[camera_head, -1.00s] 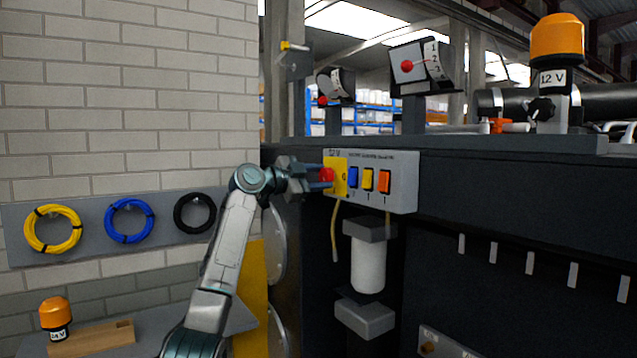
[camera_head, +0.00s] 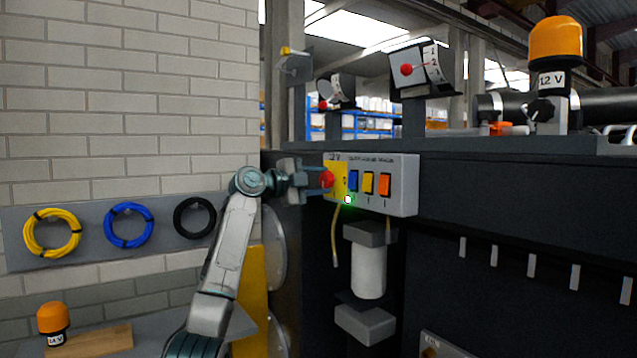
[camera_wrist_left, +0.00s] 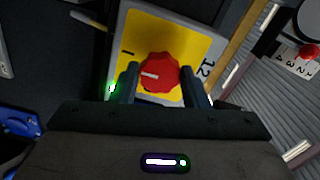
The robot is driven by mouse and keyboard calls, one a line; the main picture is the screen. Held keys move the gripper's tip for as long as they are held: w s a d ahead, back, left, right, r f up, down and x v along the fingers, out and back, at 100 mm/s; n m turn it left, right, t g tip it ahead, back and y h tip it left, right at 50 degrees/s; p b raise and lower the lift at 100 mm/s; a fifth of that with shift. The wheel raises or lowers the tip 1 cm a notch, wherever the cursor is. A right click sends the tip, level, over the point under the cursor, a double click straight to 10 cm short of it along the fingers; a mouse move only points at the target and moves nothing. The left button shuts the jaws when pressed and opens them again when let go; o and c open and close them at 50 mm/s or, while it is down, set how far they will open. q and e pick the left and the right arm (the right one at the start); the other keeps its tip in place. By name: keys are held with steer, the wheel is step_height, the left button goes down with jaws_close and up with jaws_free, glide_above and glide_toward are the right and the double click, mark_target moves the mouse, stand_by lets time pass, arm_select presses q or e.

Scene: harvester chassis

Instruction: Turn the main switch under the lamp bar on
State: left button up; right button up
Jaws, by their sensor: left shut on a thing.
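The main switch is a red round knob (camera_head: 327,179) on a yellow plate (camera_head: 341,168) at the left end of a grey control panel (camera_head: 405,180). In the left wrist view the knob (camera_wrist_left: 160,73) has a white mark pointing to the picture's left. My left gripper (camera_head: 318,180) comes in from the left and is shut on the knob, with one finger on each side in the wrist view (camera_wrist_left: 160,85). A small green light (camera_head: 347,199) glows at the panel's lower edge by the plate. My right gripper is not in view.
Blue (camera_head: 353,180), yellow (camera_head: 368,182) and orange (camera_head: 385,185) rocker switches sit right of the plate. A yellow cable (camera_head: 334,235) hangs below the panel. An orange beacon (camera_head: 556,40) stands on the dark chassis at right. Coiled cables hang on the wall at left.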

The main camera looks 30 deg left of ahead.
arm_select(q)
steer(key=o, duration=1)
steer(key=shift+c, duration=0.2)
steer(key=shift+s+a+f+b, duration=0.15)
steer(key=shift+s+a+b, duration=0.05)
steer(key=shift+s+b, duration=0.2)
steer(key=b+v, duration=0.4)
steer(key=v, duration=0.5)
steer(key=shift+s+b, duration=0.3)
steer(key=shift+s, duration=0.1)
steer(key=shift+a, duration=0.1)
